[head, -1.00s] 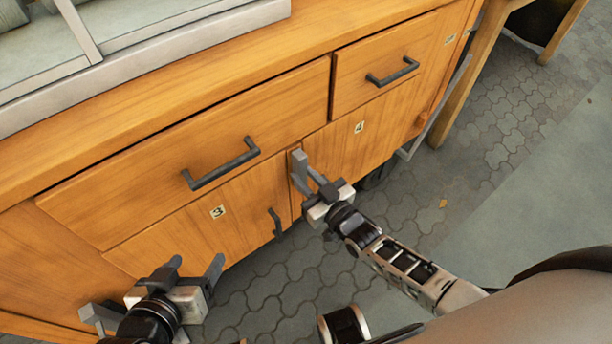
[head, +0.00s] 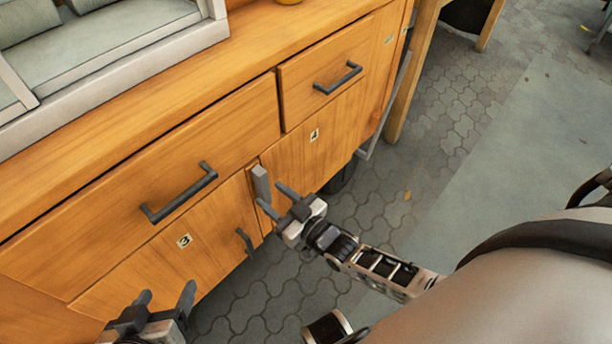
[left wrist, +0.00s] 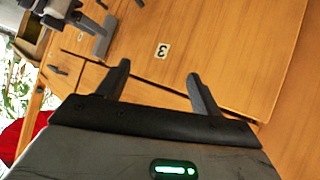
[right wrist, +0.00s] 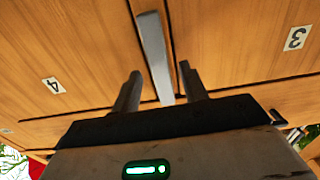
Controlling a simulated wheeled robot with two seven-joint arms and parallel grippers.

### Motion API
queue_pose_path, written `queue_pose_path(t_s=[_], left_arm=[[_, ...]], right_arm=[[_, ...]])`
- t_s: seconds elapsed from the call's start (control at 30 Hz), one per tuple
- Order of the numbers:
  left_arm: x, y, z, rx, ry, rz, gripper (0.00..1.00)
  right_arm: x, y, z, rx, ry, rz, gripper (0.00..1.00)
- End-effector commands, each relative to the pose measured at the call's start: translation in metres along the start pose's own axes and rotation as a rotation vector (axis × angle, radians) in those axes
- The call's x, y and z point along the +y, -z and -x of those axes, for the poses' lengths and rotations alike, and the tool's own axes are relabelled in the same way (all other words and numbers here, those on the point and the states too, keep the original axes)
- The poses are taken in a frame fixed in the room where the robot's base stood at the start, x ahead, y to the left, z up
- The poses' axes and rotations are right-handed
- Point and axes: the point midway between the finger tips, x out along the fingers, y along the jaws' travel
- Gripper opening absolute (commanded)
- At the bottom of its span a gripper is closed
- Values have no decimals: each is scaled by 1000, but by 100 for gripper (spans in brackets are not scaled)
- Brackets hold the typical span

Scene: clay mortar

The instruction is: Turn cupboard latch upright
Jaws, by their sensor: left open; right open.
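The cupboard latch (head: 261,184) is a flat grey bar on the wooden front at the seam between doors 3 and 4. It stands roughly upright along the seam. In the right wrist view the latch (right wrist: 153,55) runs down between the fingers, with its lower end near the gripper. My right gripper (head: 271,195) is open with its fingertips close to the latch; I cannot tell whether they touch it. My left gripper (head: 166,290) is open and empty, low in front of door 3 (head: 205,250). The left wrist view also shows the latch (left wrist: 103,40).
Dark bar handles sit on the wide drawer (head: 180,193), the small drawer (head: 338,78) and door 3 (head: 245,242). The wooden worktop (head: 110,150) overhangs above. Paved floor (head: 400,190) is open to the right of the cupboard.

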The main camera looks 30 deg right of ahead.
Motion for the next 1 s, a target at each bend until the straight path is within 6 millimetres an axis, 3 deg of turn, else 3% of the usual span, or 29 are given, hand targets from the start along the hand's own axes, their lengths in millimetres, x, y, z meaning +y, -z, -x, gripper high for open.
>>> queue_pose_path(t_s=[0.13, 0.5, 0.7, 1.0], left_arm=[[0, 18, 10, 36, 8, -5, 66], [-1, 25, 27, 58, 28, -7, 66], [-1, 26, 29, 66, 30, -7, 66], [-1, 26, 28, 66, 31, -5, 66]], right_arm=[[0, 2, 38, -4, 0, 1, 44], [0, 1, 117, 0, 0, 1, 44], [0, 1, 134, 3, 0, 2, 44], [0, 1, 136, 4, 0, 2, 44]])
